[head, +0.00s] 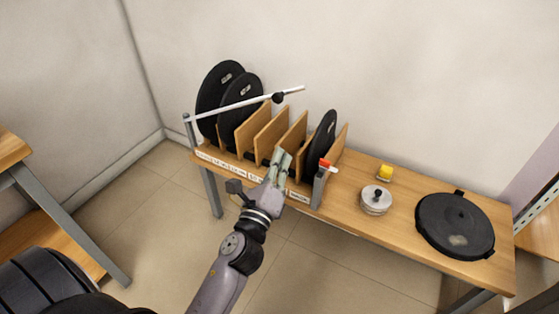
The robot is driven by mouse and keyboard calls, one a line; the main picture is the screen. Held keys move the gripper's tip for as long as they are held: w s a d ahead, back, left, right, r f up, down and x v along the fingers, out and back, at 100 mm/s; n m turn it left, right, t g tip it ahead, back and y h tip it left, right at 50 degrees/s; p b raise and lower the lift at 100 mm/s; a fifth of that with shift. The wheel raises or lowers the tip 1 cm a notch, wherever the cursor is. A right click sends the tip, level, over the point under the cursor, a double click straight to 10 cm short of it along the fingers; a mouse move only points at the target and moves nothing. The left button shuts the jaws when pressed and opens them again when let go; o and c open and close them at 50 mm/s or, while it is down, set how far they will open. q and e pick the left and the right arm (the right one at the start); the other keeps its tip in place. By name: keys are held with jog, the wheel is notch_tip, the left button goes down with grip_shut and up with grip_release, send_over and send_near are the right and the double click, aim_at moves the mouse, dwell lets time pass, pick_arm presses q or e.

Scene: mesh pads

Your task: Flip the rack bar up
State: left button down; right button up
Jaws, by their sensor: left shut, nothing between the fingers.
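The white rack bar (235,106) runs from the top of the grey left post (189,130) of the wooden plate rack (245,172). It slopes up to the right, with a black knob (278,97) near its free end. That end is raised clear of the right post (319,188), which has a red-and-white piece (326,164) at its top. My left gripper (282,156) is shut and empty in front of the rack's dividers, below the bar and apart from it. My right gripper is not in view.
Black discs (246,96) stand between the wooden dividers, with another (323,134) at the right. On the bench (345,209) are a silver lidded pot (376,200), a yellow object (385,173) and a large black round plate (455,225). Floor is clear in front.

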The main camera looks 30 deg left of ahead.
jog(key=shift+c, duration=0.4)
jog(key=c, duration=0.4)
pick_arm(q)
jog(key=s+a+f+n+g, duration=0.1)
jog(key=s+f+n+g, duration=0.25)
jog(key=f+n, duration=0.55)
jog(key=s+a+f+n+g, duration=0.1)
jog(key=s+f+n+g, duration=0.3)
jog(key=f, duration=0.9)
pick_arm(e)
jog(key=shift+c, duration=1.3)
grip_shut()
pick_arm(q)
jog(key=s+d+f+n+g+h, duration=0.1)
jog(key=s+d+f+n+g, duration=0.2)
jog(key=s+f+n+g, duration=0.2)
jog(key=s+d+f+n+g+h, duration=0.2)
jog(key=s+f+n+g, duration=0.2)
jog(key=s+f, duration=0.6)
jog(key=shift+s+d+n+g, duration=0.4)
jog(key=shift+s+n, duration=0.2)
jog(key=shift+s, duration=0.25)
jog(key=shift+f, duration=0.1)
